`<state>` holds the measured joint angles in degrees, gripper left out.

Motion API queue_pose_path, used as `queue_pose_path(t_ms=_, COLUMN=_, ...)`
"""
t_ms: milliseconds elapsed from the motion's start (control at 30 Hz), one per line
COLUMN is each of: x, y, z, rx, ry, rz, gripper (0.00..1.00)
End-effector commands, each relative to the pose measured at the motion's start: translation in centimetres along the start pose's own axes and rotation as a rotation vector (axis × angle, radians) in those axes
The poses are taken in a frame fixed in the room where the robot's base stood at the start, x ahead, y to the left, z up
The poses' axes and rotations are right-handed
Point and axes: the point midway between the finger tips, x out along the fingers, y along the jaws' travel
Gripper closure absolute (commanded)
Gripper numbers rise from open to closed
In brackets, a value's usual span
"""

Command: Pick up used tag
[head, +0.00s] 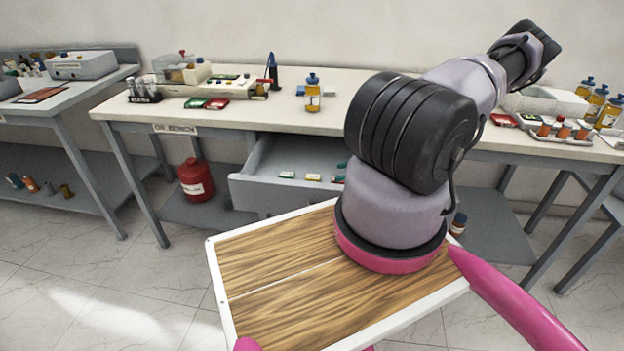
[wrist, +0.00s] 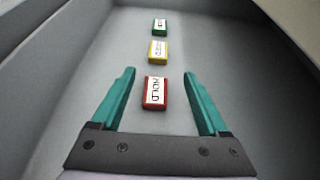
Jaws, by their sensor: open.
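Three tags lie in a row in an open grey drawer (head: 262,180). In the wrist view, a red tag (wrist: 155,93) is nearest, a yellow tag (wrist: 158,51) is behind it, and a green tag (wrist: 160,27) is farthest. The red tag's label looks like "HOLD"; the other labels are too small to read surely, so I cannot tell which is the used tag. My gripper (wrist: 159,76) is open and empty, with its teal fingers on either side of the red tag and apart from it.
The drawer walls (wrist: 45,75) stand close on both sides. A red can (head: 196,182) stands on the shelf below.

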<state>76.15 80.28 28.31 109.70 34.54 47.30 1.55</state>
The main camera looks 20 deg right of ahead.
Motion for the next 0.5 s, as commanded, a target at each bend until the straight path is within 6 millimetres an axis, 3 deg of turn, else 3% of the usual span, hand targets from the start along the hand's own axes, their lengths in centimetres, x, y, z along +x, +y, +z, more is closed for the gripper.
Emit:
queue_pose_path(t_ms=267, x=2.6, y=0.1, z=0.0, rx=0.001, ry=-0.001, rz=0.001, gripper=0.22)
queue_pose_path(t_ms=500, x=6.1, y=0.4, z=0.1, rx=0.000, ry=-0.001, rz=0.001, gripper=0.22)
